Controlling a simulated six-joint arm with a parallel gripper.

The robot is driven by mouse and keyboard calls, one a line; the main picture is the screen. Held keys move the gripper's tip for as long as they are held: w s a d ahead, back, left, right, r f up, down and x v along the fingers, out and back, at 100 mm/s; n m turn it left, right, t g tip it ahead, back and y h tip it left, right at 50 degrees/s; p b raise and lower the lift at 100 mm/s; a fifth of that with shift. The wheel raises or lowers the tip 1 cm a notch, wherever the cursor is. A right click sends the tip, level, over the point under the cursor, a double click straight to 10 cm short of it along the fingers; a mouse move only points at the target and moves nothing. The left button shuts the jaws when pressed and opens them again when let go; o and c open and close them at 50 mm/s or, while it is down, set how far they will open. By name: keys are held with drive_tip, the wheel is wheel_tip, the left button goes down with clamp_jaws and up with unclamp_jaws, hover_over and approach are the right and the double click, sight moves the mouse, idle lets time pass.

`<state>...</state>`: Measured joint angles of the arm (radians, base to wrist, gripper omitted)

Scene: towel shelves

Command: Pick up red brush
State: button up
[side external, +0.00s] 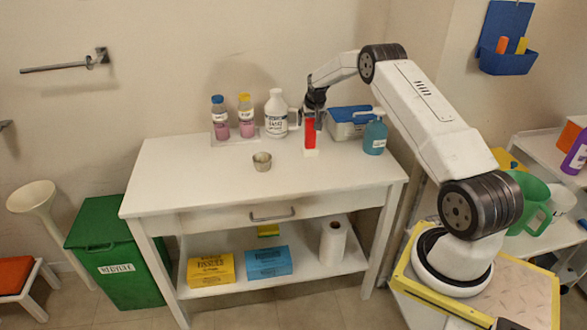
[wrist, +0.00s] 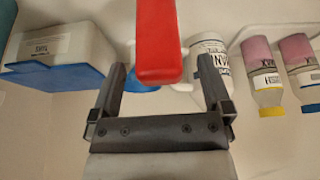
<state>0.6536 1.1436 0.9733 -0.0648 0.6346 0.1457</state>
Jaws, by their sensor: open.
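The red brush (side external: 310,134) stands upright on the white table, with a red handle and a pale base in the side view. In the wrist view its red handle (wrist: 158,45) is large, at the top middle, between and beyond the finger ends. My gripper (side external: 314,105) is at the brush's upper end in the side view. In the wrist view the two fingers of my gripper (wrist: 160,88) are spread wide apart, with nothing clamped between them. The base of the brush is out of sight in the wrist view. I cannot tell whether a finger touches the handle.
A white jug (side external: 276,114) and two pink-filled bottles (side external: 219,118) on a tray stand left of the brush. A blue-lidded box (side external: 346,128) and a teal spray bottle (side external: 375,138) stand right. A small metal cup (side external: 262,161) is in front. The table's front left is clear.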

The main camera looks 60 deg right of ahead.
drive_tip(key=shift+f, duration=0.1)
idle(0.4)
clamp_jaws()
drive_tip(key=shift+r, duration=1.75)
drive_tip(key=s+a+r, duration=0.7)
drive_tip(key=s+r, duration=0.2)
drive_tip(key=s, duration=0.2)
drive_tip(key=shift+s+a+r, duration=0.25)
drive_tip(key=shift+s, duration=0.1)
drive_tip(key=shift+w, duration=0.1)
